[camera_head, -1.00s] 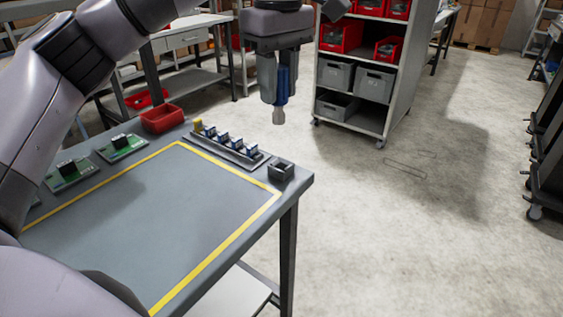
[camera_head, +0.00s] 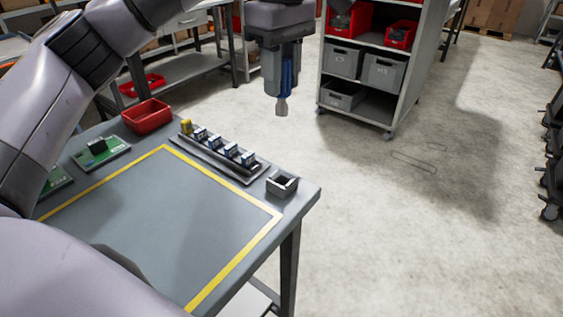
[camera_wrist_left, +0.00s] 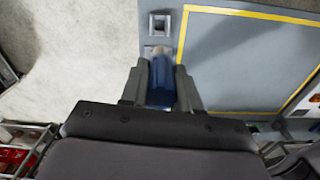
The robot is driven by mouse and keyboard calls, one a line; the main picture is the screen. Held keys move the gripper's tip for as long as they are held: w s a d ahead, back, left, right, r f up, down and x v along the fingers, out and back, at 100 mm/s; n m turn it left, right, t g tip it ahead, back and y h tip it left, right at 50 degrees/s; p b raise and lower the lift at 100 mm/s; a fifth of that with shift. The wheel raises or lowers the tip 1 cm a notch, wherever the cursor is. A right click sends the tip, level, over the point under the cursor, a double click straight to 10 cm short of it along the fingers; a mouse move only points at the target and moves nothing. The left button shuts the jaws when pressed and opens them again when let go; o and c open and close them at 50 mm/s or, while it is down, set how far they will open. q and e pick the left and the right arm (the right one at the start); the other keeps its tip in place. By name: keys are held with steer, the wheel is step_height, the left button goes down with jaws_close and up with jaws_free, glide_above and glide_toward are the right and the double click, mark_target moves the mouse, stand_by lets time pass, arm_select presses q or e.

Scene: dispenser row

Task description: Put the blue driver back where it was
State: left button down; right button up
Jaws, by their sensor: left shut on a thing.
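The blue driver (camera_head: 287,76) hangs upright, pale end down, in my left gripper (camera_head: 279,88), high in front of the table. The gripper is shut on it. In the left wrist view the blue driver (camera_wrist_left: 162,82) lies between the two fingers of my left gripper (camera_wrist_left: 160,76). A small grey square holder (camera_head: 282,184) with an open top stands at the table's right corner. It looks empty. The holder also shows in the left wrist view (camera_wrist_left: 158,22), beyond the driver's end. The driver is apart from the holder. My right gripper is not in view.
The table (camera_head: 300,205) has a yellow-outlined work area. A black rack (camera_head: 222,156) holds several small blue-and-white parts and a yellow one. A red bin (camera_head: 147,116) and green boards (camera_head: 102,150) stand left. A shelf cart (camera_head: 385,70) stands behind, with open floor around it.

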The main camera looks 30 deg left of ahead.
arm_select(q)
step_height(320, 180, down, 15)
steer(key=shift+f+p, duration=0.1)
steer(key=shift+p, duration=0.25)
steer(key=shift+f, duration=0.35)
steer(key=c, duration=0.8)
jaws_free()
steer(key=shift+r, duration=0.1)
step_height(320, 180, up, 12)
steer(key=shift+r, duration=0.25)
steer(key=shift+d, duration=0.1)
